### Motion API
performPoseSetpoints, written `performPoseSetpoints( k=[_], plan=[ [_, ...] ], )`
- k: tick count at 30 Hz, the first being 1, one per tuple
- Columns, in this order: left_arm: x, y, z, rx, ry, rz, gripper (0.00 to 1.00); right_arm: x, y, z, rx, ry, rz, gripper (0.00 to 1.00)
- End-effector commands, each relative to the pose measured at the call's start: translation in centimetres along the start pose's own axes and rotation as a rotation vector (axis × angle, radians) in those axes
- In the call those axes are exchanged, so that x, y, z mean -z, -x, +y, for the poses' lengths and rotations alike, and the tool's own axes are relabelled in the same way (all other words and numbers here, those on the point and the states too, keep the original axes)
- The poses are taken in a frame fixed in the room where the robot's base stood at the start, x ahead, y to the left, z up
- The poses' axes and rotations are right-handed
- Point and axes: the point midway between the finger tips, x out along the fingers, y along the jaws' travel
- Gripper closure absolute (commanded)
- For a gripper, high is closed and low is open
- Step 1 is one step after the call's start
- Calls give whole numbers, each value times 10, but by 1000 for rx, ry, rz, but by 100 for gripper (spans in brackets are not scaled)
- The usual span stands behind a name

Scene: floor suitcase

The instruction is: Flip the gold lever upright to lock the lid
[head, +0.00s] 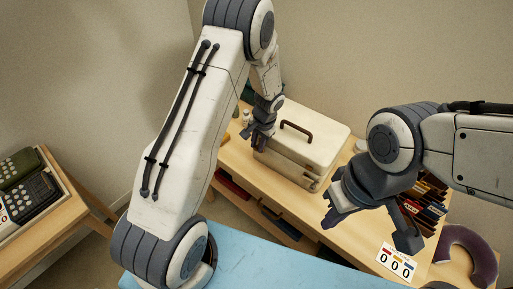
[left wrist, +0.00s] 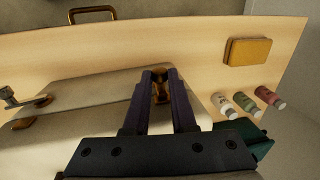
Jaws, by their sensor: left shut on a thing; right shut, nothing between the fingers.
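A cream case (head: 288,168) with a closed lid (head: 322,128) and a brown handle (head: 297,130) stands on the wooden desk. My left gripper (head: 260,139) is at the case's near left edge. In the left wrist view, my left gripper (left wrist: 160,76) is shut on the gold lever (left wrist: 160,93), at the edge of the lid (left wrist: 85,100). The fingers hide much of the lever, so its exact tilt cannot be told. Another latch (left wrist: 14,99) shows at the far left of that view. My right gripper (head: 370,228) is shut and empty, to the right of the case.
Several small bottles (left wrist: 245,102) stand near a gold box (left wrist: 248,51) on the desk (left wrist: 200,45). A dark green object (left wrist: 255,150) is beside the case. A number card (head: 396,262) and a purple neck pillow (head: 470,262) are at the right.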

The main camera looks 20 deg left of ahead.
Motion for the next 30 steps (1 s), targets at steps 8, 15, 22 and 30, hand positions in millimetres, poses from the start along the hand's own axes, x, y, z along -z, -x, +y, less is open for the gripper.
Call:
performPoseSetpoints(
  k=[8, 15, 22, 30],
  plan=[
    [2, 1, 0, 6, 0, 6, 100, 0, -1, 0, 0, 0, 0, 100],
    [2, 1, 0, 5, 0, 5, 46, 0, -1, 0, 0, 0, 0, 100],
    [1, 2, 0, 5, 1, 4, 46, 0, -1, 0, 0, 0, 0, 100],
    [2, 38, 0, 6, 1, 9, 46, 0, -8, 1, 0, 0, 0, 100]
  ],
)
